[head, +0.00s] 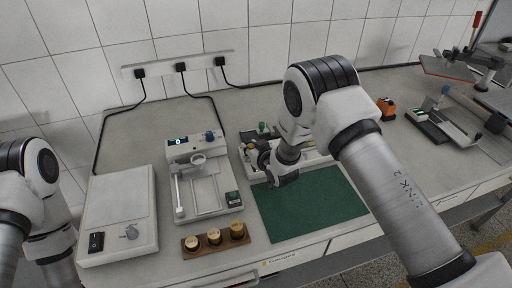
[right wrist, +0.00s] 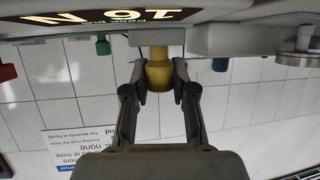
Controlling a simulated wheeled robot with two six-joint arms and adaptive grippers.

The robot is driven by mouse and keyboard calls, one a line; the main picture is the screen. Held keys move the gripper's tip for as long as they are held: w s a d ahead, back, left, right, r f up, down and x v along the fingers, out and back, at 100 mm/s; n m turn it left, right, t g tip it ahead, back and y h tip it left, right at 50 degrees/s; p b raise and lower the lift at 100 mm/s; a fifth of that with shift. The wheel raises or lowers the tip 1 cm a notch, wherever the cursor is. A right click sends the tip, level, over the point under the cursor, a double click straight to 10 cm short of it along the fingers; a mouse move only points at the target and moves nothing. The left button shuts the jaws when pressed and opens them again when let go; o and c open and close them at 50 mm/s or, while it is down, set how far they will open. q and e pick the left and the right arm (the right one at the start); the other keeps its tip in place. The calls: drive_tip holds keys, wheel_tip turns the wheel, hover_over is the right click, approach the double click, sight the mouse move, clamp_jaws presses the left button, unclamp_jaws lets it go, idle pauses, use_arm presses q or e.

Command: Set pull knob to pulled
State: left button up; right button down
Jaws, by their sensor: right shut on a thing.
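The pull knob (right wrist: 158,72) is a brass-yellow cylinder in the right wrist view. It sticks out from the light front of a device with a dark lit display (right wrist: 105,16). My right gripper (right wrist: 160,82) is shut on the knob, one finger on each side. In the head view my right gripper (head: 262,158) is over the white device (head: 312,157) behind the green mat, and my gripper and arm hide much of it and the knob. Of my left arm only links show at the left edge; its gripper is out of view.
A green mat (head: 310,208) lies in front of the device. To the left stand a white instrument (head: 184,145) with a blue knob, a white box (head: 115,205) with a black switch, and a wooden block (head: 216,244) with several brass weights. An orange thing (head: 386,108) stands at the right.

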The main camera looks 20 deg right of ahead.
drive_tip(key=shift+d, duration=0.15)
drive_tip(key=c, duration=0.9)
unclamp_jaws()
drive_tip(key=shift+s+d, duration=0.1)
drive_tip(key=v, duration=1.1)
drive_tip(key=shift+s+r, duration=0.1)
drive_tip(key=shift+s, duration=0.2)
